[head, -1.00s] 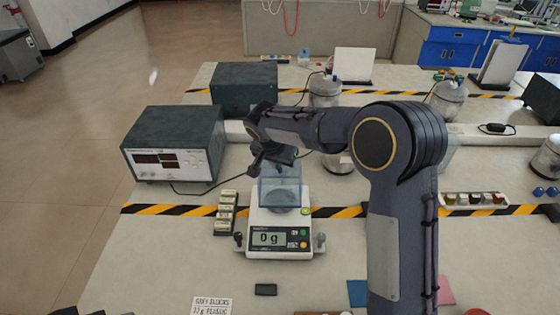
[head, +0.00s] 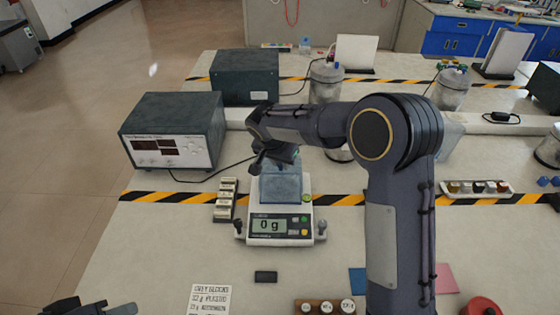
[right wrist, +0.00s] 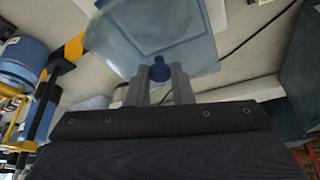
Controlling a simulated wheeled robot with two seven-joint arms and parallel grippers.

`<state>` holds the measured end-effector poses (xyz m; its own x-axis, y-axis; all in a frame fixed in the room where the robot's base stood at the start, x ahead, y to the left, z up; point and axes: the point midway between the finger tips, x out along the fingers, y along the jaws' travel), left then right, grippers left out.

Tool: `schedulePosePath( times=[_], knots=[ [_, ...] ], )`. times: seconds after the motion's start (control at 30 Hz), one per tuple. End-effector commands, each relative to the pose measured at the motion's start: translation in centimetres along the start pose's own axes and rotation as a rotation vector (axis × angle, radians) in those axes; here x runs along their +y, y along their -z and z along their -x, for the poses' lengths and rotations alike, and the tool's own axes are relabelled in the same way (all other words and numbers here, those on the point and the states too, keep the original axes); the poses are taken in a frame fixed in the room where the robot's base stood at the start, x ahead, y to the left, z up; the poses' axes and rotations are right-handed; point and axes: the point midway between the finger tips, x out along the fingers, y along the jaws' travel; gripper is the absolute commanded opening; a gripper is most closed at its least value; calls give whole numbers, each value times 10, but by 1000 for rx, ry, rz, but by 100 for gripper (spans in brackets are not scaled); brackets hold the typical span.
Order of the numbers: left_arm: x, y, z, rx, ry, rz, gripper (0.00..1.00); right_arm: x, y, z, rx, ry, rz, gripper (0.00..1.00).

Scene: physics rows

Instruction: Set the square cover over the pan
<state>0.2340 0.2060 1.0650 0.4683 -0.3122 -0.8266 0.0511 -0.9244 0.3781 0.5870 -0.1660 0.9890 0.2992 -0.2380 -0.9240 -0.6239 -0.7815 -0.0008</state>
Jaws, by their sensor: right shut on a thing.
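The square cover (head: 281,186) is a clear bluish box with a dark knob. My right gripper (head: 280,162) is shut on the knob from above; the right wrist view shows the knob (right wrist: 158,70) between the fingers and the clear cover (right wrist: 165,35) beyond. The cover is over the pan area of the white balance (head: 281,238), whose display reads 0 g. The pan shows only dimly through the cover, and I cannot tell whether the cover touches the balance. My left gripper (head: 92,308) is only partly in view at the bottom left edge, its jaws unclear.
A row of small weights (head: 225,200) stands close left of the balance. A grey instrument box (head: 175,135) is behind left. Jars (head: 326,85) stand behind. Capped vials (head: 326,306) and a printed card (head: 211,299) are in front.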

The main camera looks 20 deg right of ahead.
Motion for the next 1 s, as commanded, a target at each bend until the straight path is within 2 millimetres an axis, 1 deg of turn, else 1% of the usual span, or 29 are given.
schedulePosePath(
  times=[0.73,0.77,0.9,0.93,1.0],
  knots=[
    [-4,-4,-8,0,0,0,36,0,-3,-8,1,1,0,0],
    [-3,-4,-7,0,0,0,36,0,-3,-7,1,1,0,24],
    [-3,-3,-7,0,0,0,36,0,-3,-7,1,0,0,43],
    [-3,-3,-7,0,0,0,36,0,-3,-7,1,0,0,46],
    [-3,-3,-7,0,0,0,36,0,-3,-7,1,0,0,46]
  ],
)
